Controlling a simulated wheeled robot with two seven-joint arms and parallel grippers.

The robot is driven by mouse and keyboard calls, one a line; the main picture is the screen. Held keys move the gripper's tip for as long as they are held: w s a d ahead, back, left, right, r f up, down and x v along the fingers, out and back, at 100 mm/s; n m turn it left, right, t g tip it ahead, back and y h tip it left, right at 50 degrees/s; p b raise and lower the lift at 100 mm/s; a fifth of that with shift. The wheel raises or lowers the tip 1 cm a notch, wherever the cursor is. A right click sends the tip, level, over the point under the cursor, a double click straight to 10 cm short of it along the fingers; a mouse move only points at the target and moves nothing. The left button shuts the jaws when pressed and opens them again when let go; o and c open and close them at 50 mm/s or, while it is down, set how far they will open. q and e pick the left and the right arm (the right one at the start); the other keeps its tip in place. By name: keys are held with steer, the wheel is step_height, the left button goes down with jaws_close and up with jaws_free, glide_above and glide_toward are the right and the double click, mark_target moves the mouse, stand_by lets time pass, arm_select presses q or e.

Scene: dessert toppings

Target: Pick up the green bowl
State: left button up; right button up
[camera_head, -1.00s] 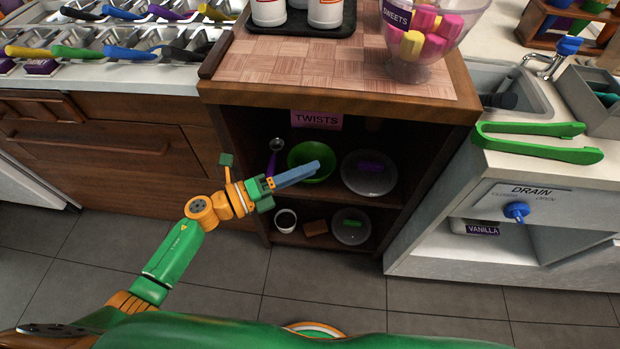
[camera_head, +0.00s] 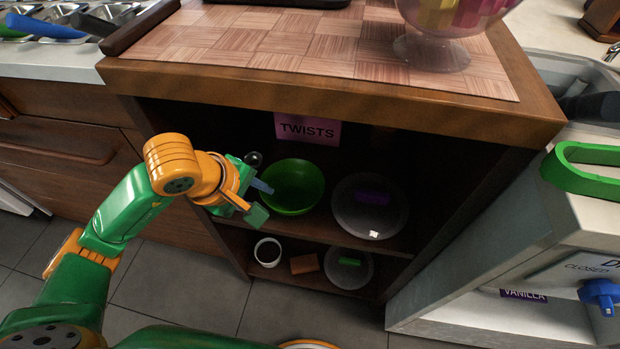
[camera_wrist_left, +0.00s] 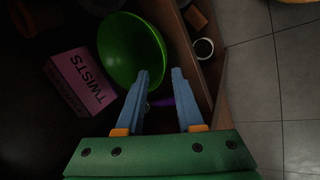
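My left gripper (camera_head: 264,186) is at the bowl's left side in the head view. My right gripper is in neither view.
A plate (camera_head: 349,219) with a purple item stands right of the bowl. The lower shelf holds a white cup (camera_head: 267,252), a brown block (camera_head: 304,263) and another plate (camera_head: 361,280) with a green item. The countertop edge (camera_head: 330,98) overhangs the shelves.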

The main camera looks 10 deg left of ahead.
mark_target(273, 205)
arm_select(q)
steer(key=b+x, duration=0.1)
steer(key=x, duration=0.5)
steer(key=shift+s+f+b, duration=0.15)
steer(key=shift+f+b, duration=0.1)
steer(key=shift+b, duration=0.15)
steer(key=shift+d+f, duration=0.1)
steer(key=shift+f, duration=0.15)
steer(key=shift+r, duration=0.1)
jaws_close()
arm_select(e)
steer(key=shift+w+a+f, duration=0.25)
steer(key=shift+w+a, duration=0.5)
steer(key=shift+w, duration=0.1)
